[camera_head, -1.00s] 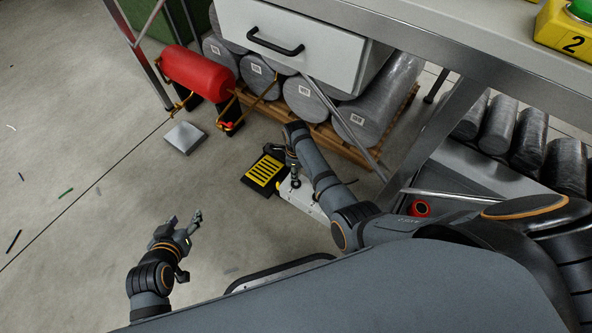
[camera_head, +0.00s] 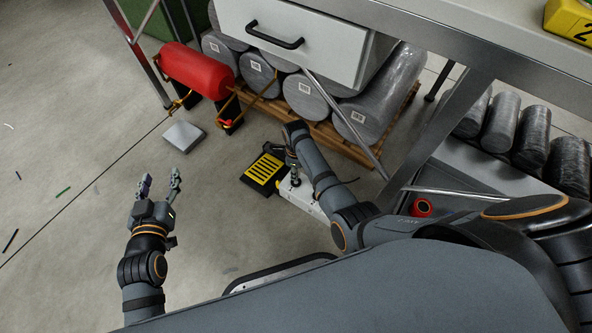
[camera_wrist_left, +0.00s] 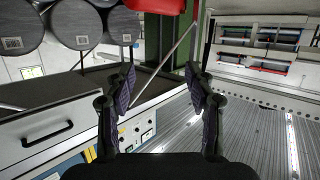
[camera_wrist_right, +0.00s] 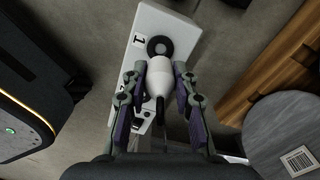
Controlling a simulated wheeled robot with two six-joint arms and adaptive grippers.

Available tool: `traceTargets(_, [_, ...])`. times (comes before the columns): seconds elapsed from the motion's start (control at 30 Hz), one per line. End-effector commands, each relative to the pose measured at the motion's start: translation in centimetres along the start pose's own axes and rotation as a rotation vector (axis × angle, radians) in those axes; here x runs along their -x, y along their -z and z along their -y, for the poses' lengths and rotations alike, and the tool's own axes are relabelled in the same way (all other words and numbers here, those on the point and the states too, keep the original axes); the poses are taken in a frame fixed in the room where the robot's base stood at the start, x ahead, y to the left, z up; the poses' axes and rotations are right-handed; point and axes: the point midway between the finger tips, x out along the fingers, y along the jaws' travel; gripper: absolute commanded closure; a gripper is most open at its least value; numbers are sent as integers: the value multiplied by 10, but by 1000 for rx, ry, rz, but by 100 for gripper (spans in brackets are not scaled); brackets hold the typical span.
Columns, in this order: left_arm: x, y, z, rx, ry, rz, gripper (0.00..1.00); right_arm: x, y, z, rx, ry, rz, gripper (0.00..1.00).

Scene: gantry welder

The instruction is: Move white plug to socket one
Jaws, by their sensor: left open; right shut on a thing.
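The white plug (camera_wrist_right: 159,76) is between the fingers of my right gripper (camera_wrist_right: 160,88) in the right wrist view, and the gripper is shut on it. The plug's front end is at the dark round socket (camera_wrist_right: 160,46) on a white box (camera_wrist_right: 140,28) marked 1. I cannot tell how deep the plug sits in it. In the head view the white box (camera_head: 304,201) lies low on the floor, and my right gripper (camera_head: 294,176) is over its far end. My left gripper (camera_head: 159,183) is open and empty, above bare floor at the left.
A black and yellow striped block (camera_head: 263,172) adjoins the box. Grey wrapped cylinders (camera_head: 302,95) lie on a wooden pallet (camera_head: 330,142) behind it. A red tank (camera_head: 198,72) and a grey square plate (camera_head: 184,136) are further left. The workbench drawer (camera_head: 300,38) overhangs the back.

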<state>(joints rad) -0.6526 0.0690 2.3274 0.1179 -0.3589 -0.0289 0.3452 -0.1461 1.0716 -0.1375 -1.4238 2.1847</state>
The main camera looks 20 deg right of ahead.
Motion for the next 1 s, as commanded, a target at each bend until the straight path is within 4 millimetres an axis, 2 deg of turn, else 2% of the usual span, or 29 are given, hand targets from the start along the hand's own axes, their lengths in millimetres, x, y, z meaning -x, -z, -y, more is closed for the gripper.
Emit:
traceTargets(0.47, [-1, 60, 1, -20, 5, -235, 46, -6, 0, 0, 0, 0, 0, 100])
traceTargets(1.0, [14, 125, -1, -41, 5, -502, 46, -12, 0, 0, 0, 0, 0, 100])
